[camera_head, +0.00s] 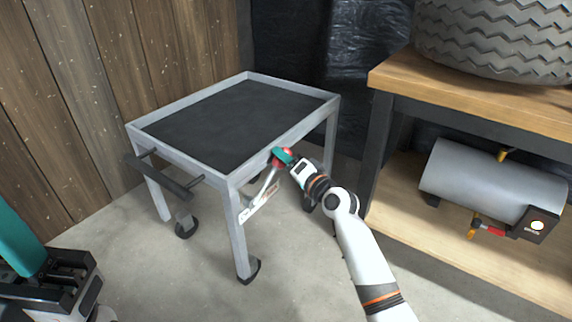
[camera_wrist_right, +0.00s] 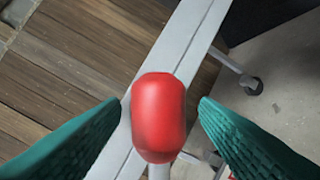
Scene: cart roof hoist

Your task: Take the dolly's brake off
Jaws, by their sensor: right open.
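The dolly (camera_head: 183,160) is a grey metal cart with a black top, standing on casters on the concrete floor. Its brake lever (camera_head: 266,187) rises at the side facing my right arm and ends in a red knob (camera_wrist_right: 158,110). A pale marked plate (camera_head: 257,207) sits at the lever's lower end. My right gripper (camera_head: 283,157) is at the knob; in the right wrist view its teal fingers stand open on both sides of the knob, with gaps visible. My left gripper (camera_head: 35,262) is partly in view at the lower left, away from the dolly; its opening is not clear.
A wooden workbench (camera_head: 470,95) stands to the right, with a tyre (camera_head: 497,45) on top and a grey tank (camera_head: 490,185) on its lower shelf. A plank wall (camera_head: 70,90) is behind left. The front floor is clear.

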